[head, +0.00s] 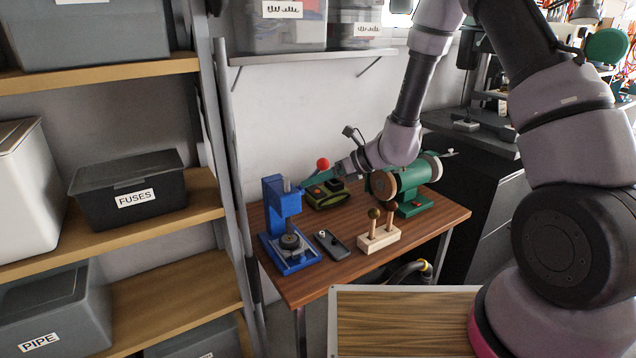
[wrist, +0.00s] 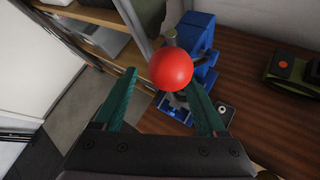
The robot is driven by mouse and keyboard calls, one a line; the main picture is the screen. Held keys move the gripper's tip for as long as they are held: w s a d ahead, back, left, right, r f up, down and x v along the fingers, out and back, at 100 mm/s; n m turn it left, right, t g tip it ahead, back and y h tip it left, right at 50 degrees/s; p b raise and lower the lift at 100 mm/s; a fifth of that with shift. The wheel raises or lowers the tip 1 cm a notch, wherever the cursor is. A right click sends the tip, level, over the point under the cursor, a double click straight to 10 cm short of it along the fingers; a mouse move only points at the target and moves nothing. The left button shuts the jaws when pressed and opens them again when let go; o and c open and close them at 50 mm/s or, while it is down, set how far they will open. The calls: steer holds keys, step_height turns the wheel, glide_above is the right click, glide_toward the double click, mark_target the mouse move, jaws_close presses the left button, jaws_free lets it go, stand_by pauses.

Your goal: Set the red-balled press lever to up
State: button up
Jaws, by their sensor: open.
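The blue press (head: 280,215) stands at the left end of the workbench; it also shows in the wrist view (wrist: 204,38), beyond the ball. The lever's red ball (head: 322,164) is raised to the right of the press top. In the wrist view the red ball (wrist: 171,68) appears between the tips of my open green gripper (wrist: 160,78). In the head view my gripper (head: 328,176) is beside the ball, pointing left. I cannot tell whether either finger touches it. The lever's rod is mostly hidden.
A green control box (head: 327,194) with a red button and a green bench grinder (head: 412,190) stand on the wooden workbench (head: 437,212). A dark plate (head: 331,244) and a wooden block with pegs (head: 378,238) lie nearer the front. Shelves with bins stand at left.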

steer(key=v, duration=1.1)
steer(key=shift+f, duration=0.1)
steer(key=shift+w+d+f, duration=0.1)
steer(key=shift+f, duration=0.15)
steer(key=c, duration=0.9)
steer(key=d+f+m+g+y, duration=0.2)
steer(key=f+m+y, duration=0.1)
steer(key=shift+w+d+f+y, duration=0.2)
steer(key=shift+d+f+y, duration=0.1)
steer(key=shift+d, duration=0.1)
jaws_close()
steer(key=d+f+m+g+y, duration=0.1)
steer(key=d+f+m+y, duration=0.1)
steer(key=d+m+y, duration=0.3)
steer(key=w+a+r, duration=0.1)
steer(key=a+r, duration=0.2)
steer(key=a, duration=0.8)
steer(key=shift+w+n, duration=0.2)
steer(key=shift+n, duration=0.1)
